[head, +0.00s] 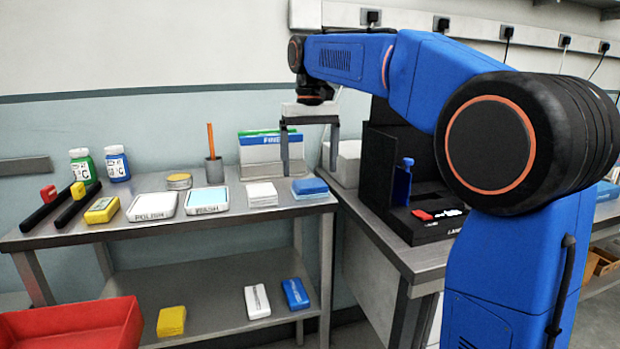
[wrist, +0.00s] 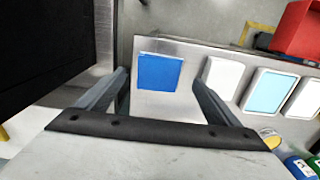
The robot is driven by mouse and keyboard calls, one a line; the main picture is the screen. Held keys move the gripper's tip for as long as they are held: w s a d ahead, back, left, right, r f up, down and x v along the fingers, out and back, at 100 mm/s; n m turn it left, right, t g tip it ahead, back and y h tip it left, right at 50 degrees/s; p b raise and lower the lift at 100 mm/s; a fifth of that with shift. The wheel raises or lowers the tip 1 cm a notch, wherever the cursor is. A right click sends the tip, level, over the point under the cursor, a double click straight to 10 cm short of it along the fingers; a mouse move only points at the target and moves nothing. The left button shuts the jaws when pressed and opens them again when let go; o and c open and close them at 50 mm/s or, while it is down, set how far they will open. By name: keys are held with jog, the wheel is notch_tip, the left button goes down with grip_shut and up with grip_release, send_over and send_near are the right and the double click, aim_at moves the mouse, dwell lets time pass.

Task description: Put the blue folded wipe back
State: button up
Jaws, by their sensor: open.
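The blue folded wipe (head: 309,187) lies flat at the right end of the metal table, right of a white folded wipe (head: 262,194). In the wrist view the blue wipe (wrist: 159,72) shows between and beyond my fingers, near the table's edge. My gripper (head: 309,170) is open and empty, above the table's right end. Its fingers (wrist: 160,90) are spread wide in the wrist view, apart from the wipe. Another blue-and-white item (head: 295,294) and a white one (head: 257,301) lie on the lower shelf.
Two trays, one white (head: 153,206) and one with a pale blue surface (head: 207,200), stand left of the wipes. A file holder (head: 262,155) stands behind them. A black station (head: 405,190) is on the right bench, across a gap. A red bin (head: 75,325) is at lower left.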

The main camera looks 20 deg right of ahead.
aim_at(310, 184)
notch_tip(310, 184, up, 7)
dwell(0.3)
jog(key=shift+f, duration=0.15)
